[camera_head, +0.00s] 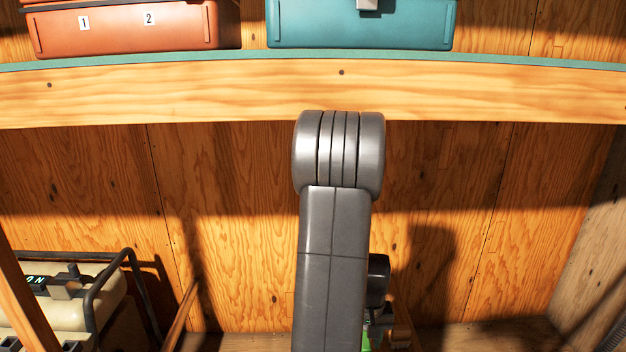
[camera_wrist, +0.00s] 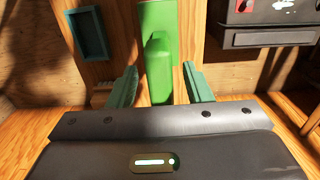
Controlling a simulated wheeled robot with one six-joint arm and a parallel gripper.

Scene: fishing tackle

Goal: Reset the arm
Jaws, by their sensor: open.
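My gripper (camera_wrist: 160,84) shows in the wrist view with its two teal fingers spread apart. A green upright object (camera_wrist: 159,55) stands in the gap between the fingers, and I see clear space on both sides of it. I cannot tell how far beyond the fingertips it is. In the head view my grey arm rises in the middle of the picture and hides most of what is behind it. The gripper's fingers cannot be made out there.
A wooden shelf (camera_head: 200,90) crosses above my arm, bearing an orange-red box (camera_head: 130,30) and a teal box (camera_head: 360,27). A cream machine (camera_head: 107,292) with a black tube frame stands lower left. A dark unit (camera_wrist: 265,20) is at the wrist view's upper right.

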